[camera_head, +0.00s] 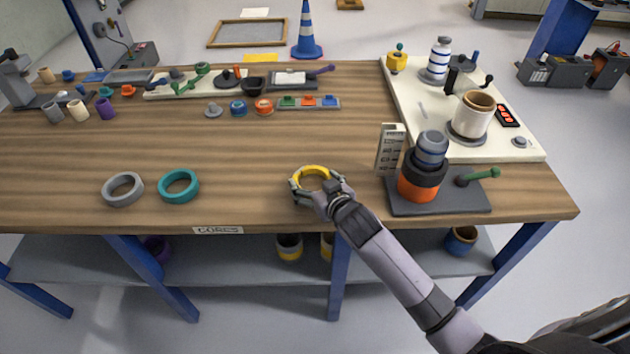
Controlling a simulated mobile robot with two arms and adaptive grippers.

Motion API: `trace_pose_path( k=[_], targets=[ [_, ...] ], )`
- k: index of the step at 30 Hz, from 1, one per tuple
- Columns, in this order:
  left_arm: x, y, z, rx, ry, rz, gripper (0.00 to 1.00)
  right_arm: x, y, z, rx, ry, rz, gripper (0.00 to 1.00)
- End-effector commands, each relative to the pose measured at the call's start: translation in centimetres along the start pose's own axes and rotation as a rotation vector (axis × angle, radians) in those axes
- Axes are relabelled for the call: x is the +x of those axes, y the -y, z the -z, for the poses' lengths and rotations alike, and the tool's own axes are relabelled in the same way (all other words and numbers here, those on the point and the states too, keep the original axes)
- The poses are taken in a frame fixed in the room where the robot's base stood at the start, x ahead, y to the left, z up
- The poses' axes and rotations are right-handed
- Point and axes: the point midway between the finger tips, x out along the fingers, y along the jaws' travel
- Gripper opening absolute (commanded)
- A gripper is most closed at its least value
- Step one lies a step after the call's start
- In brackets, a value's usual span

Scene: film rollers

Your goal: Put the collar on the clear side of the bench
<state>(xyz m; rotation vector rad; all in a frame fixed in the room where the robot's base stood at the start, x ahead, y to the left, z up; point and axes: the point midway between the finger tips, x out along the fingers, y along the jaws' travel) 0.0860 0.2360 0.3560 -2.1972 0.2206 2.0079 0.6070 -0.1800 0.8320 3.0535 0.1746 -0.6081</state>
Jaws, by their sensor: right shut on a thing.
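A yellow ring-shaped collar (312,170) is at the front middle of the wooden bench (240,145). My right gripper (320,190) is shut on the near side of this collar. The gripper hides part of its near rim. I cannot tell whether the collar touches the bench top or is slightly above it. A grey ring (108,191) and a teal ring (164,187) lie side by side at the front left. My left gripper is not in view.
Right of the collar, a dark base plate (440,200) bears an orange and black stack (417,188), with an upright marked card (390,147) behind. A cream board (510,145) with parts fills the back right. Small parts crowd the back left. Bare wood lies between the teal ring and collar.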

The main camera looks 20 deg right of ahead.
Motion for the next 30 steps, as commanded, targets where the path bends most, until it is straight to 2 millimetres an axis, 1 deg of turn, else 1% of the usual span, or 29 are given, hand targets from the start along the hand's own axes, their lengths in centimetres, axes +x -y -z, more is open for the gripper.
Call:
trace_pose_path(
  k=[4,8,9,17,26,30],
  targets=[
    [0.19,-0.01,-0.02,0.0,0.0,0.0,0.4,0.19,0.0,-0.46,0.0,0.0,0.0,0.5],
    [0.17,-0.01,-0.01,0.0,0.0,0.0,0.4,0.2,-0.01,-0.49,0.0,0.0,0.0,0.5],
    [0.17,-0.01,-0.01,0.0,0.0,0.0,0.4,0.2,-0.01,-0.55,0.0,0.001,-0.001,0.82],
    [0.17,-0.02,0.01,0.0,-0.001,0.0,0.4,0.2,0.0,-0.55,0.0,0.001,0.0,1.0],
    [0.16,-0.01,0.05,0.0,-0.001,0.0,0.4,0.19,-0.01,-0.49,0.0,0.0,0.0,1.0],
    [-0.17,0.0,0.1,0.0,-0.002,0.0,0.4,-0.11,-0.02,0.3,0.0,-0.002,0.0,1.0]
  ],
)
